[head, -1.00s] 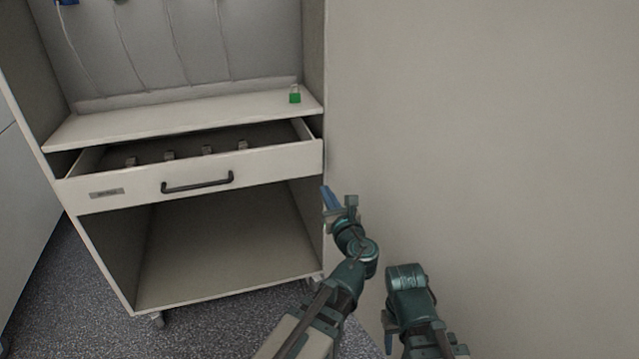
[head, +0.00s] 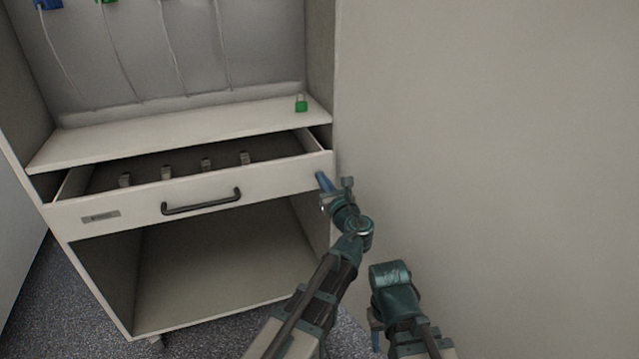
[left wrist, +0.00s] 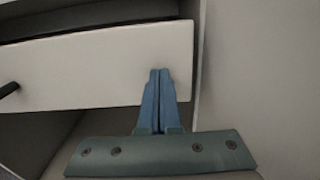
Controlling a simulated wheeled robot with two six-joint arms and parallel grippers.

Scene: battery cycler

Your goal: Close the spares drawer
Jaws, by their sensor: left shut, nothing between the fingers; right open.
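The spares drawer (head: 270,186) is partly pulled out of the white cabinet, with a dark bar handle (head: 201,202) on its front and a small label at its left. Several small grey items (head: 166,172) stand inside it. My left gripper (head: 320,174) is shut and empty, its blue fingertips at the right end of the drawer front. In the left wrist view the shut fingers (left wrist: 159,74) point at the drawer front (left wrist: 110,62) near its right edge; I cannot tell whether they touch.
A green and silver padlock-like item (head: 301,104) sits on the shelf (head: 180,134) above the drawer. The lower compartment (head: 215,260) is open and empty. A plain wall (head: 490,130) fills the right side. Cables hang on the back panel.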

